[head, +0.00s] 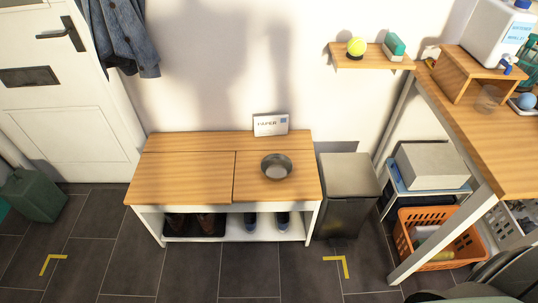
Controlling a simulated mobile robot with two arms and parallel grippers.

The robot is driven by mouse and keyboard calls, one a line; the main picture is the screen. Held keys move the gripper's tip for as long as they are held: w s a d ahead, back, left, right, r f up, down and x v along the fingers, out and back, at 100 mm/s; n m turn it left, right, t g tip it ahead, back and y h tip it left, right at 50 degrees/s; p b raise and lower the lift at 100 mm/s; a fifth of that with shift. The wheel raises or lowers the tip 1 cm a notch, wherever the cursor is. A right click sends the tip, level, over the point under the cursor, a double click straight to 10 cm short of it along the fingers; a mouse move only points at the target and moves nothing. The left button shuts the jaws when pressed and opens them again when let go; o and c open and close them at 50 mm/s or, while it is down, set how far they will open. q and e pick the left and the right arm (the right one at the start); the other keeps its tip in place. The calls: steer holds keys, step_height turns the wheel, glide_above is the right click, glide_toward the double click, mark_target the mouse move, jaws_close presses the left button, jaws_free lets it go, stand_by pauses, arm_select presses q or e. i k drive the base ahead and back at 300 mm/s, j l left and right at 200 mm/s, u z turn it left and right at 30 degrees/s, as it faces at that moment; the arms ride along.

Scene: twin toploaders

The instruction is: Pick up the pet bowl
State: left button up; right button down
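A dark grey round pet bowl (276,167) sits upright on the right part of the wooden top of a low white bench (180,178). A small white card with printed letters (270,125) stands behind it against the wall. Neither of my grippers can be made out in the head view. The curved grey shapes at the bottom right corner are cut off by the frame edge, and I cannot tell whether a gripper is among them. Nothing covers the bowl.
Shoes stand on the bench's lower shelf. A grey bin (347,198) stands right of the bench. A wooden table (480,125) and an orange basket (436,240) are further right. A green container (34,196) is at the left. The tiled floor before the bench is clear.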

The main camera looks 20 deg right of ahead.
mark_target(277, 167)
steer(key=i+j+z, duration=0.15)
steer(key=i+j, duration=0.25)
steer(key=i+j+z, duration=0.15)
steer(key=i+j, duration=0.2)
steer(key=i+j+z, duration=0.15)
steer(key=i+j, duration=0.15)
steer(key=j, duration=0.3)
